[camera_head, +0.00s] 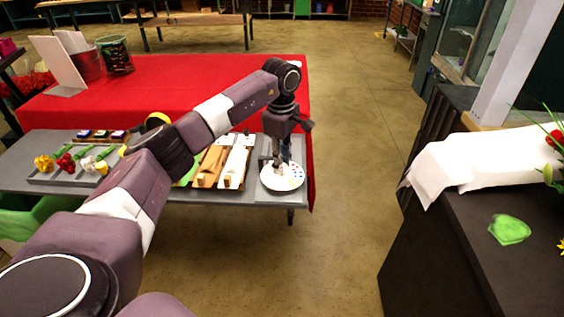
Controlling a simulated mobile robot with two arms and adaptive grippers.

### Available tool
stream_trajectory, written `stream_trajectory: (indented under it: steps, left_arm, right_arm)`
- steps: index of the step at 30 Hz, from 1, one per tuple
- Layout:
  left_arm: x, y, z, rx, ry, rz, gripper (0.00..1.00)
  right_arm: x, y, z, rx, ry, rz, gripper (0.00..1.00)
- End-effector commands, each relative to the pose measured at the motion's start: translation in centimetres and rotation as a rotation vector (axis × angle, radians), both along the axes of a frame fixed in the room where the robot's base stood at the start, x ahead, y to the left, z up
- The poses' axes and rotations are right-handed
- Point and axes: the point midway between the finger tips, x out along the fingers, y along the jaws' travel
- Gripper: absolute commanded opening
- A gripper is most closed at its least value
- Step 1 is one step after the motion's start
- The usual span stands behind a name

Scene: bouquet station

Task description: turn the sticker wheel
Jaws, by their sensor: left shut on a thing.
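The sticker wheel (286,183) is a white disc with small coloured dots, lying near the right end of the grey tabletop. My left gripper (277,163) points straight down over the disc, at its upper left part. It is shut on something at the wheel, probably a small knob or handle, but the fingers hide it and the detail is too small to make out. The right gripper does not show.
The grey table (205,194) holds a tray (38,178) of flowers and brown and white wrapping pieces left of the wheel. A red-covered table (180,85) stands behind. A dark counter (440,240) with white paper (455,165) is at right. The floor between is clear.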

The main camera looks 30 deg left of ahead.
Motion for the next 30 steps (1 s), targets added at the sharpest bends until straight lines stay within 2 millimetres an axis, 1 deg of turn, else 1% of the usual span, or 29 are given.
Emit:
stream_trajectory:
  steps: [5, 11, 30]
  left_arm:
    - [0.0, 0.0, 0.1, 0.0, 0.001, 0.069, 0.0]
    - [0.0, 0.0, 0.2, 0.0, 0.001, 0.216, 0.0]
    - [0.0, 0.0, 0.2, 0.001, -0.001, 0.822, 0.0]
  right_arm:
    - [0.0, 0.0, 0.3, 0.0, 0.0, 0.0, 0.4]
    - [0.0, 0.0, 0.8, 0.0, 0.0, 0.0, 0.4]
    - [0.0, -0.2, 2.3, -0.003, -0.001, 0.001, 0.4]
